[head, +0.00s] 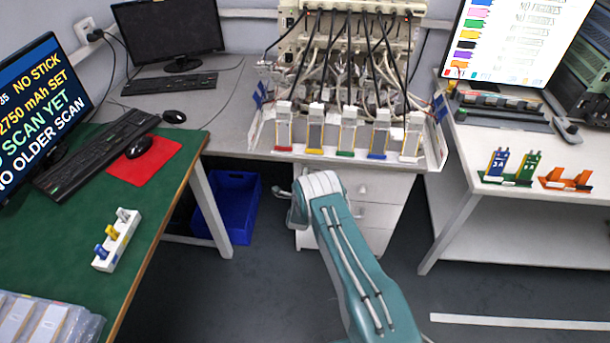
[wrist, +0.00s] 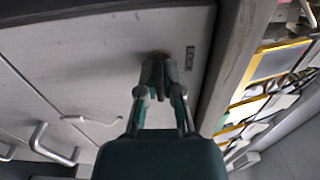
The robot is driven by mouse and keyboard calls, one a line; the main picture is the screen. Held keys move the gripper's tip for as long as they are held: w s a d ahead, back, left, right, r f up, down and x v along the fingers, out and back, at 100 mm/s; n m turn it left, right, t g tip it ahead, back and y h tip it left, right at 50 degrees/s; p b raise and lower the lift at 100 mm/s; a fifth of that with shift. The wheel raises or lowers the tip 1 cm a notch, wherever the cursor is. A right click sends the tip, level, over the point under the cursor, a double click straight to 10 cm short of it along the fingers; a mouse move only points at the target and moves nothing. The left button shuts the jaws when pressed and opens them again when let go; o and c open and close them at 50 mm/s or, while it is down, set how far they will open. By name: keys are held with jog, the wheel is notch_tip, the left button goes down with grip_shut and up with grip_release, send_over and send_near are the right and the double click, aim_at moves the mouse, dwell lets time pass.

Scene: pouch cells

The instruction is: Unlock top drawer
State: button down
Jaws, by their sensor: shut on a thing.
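The white drawer cabinet (head: 384,190) stands under the middle bench in the head view, partly hidden by my arm. Its top drawer (wrist: 120,55) fills much of the wrist view, seen rotated, and looks closed. The word LOCK is printed on its front beside a small brownish lock piece (wrist: 161,54). My gripper (wrist: 160,66) is at this piece, its fingers close together and shut on it. The fingertips cover most of the piece, so its shape and turn are unclear. In the head view my fingertips are hidden behind my wrist.
Drawer handles (wrist: 92,119) stick out left of my gripper in the wrist view. The bench edge (wrist: 240,70) runs close on the right. A blue bin (head: 238,205) stands on the floor left of the cabinet. Desks flank both sides; the floor between is clear.

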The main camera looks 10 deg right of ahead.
jog(key=shift+s+d+f, duration=0.15)
jog(key=shift+f, duration=0.1)
jog(key=c, duration=0.8)
grip_release()
jog(key=shift+r, duration=0.1)
jog(key=v, duration=1.1)
jog(key=shift+s, duration=0.35)
